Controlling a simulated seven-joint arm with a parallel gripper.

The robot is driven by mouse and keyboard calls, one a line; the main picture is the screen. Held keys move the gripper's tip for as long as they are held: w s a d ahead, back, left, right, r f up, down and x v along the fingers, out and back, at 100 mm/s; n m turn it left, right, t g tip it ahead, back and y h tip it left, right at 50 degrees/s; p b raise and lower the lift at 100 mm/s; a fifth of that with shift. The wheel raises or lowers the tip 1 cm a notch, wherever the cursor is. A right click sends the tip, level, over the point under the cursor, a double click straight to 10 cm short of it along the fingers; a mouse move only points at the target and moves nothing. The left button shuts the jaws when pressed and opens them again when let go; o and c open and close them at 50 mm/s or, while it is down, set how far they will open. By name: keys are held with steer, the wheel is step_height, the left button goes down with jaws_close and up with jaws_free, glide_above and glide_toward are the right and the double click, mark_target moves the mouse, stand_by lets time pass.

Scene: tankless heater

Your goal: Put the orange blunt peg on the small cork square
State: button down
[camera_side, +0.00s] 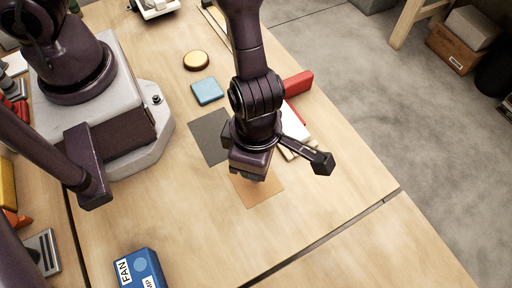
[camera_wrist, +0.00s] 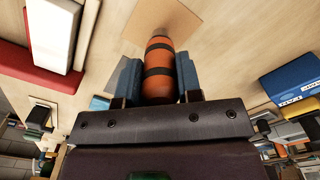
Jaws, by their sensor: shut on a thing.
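The orange peg (camera_wrist: 160,62) with dark bands shows in the wrist view, between the two blue fingers of my gripper (camera_wrist: 159,80). My gripper is shut on it, and its far end points toward the cork square (camera_wrist: 155,14). In the side view the tan cork square (camera_side: 262,194) lies flat on the table, partly covered by my gripper (camera_side: 249,176), which is above its upper left part. The peg is hidden behind my gripper there. I cannot tell whether the peg touches the cork.
A dark grey square (camera_side: 208,138) lies left of my gripper, with a teal block (camera_side: 207,91) and a round gold-topped thing (camera_side: 196,61) beyond. White (camera_side: 294,124) and red (camera_side: 298,83) blocks stand close on the right. A blue FAN box (camera_side: 140,268) is at the front.

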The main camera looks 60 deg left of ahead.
steer(key=shift+f, duration=0.35)
steer(key=shift+f, duration=0.5)
stand_by(0.4)
steer(key=c, duration=0.7)
jaws_free()
step_height(320, 180, up, 13)
